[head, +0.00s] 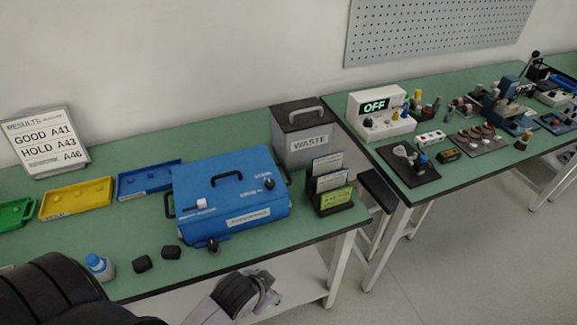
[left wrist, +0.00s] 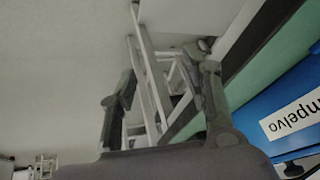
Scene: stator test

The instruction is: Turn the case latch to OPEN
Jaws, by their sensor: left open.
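The blue case (head: 228,195) sits shut on the green bench. A black handle is on its lid and a white label on its sloping front. A small dark knob (head: 268,184), with small white markings near it, is at the right of the case. It may be the latch; its markings are too small to read. Another dark knob (head: 212,245) is at the lower front edge. My left gripper (head: 264,288) is in front of the bench, below and apart from the case. In the left wrist view its fingers (left wrist: 166,85) are open and empty, with the case (left wrist: 290,110) to their right.
A grey WASTE bin (head: 299,135) stands behind the case's right side, and a card rack (head: 330,185) right of it. Blue (head: 148,178) and yellow (head: 75,197) trays lie left. A bottle (head: 99,266) and two black blocks (head: 156,258) are near the front edge.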

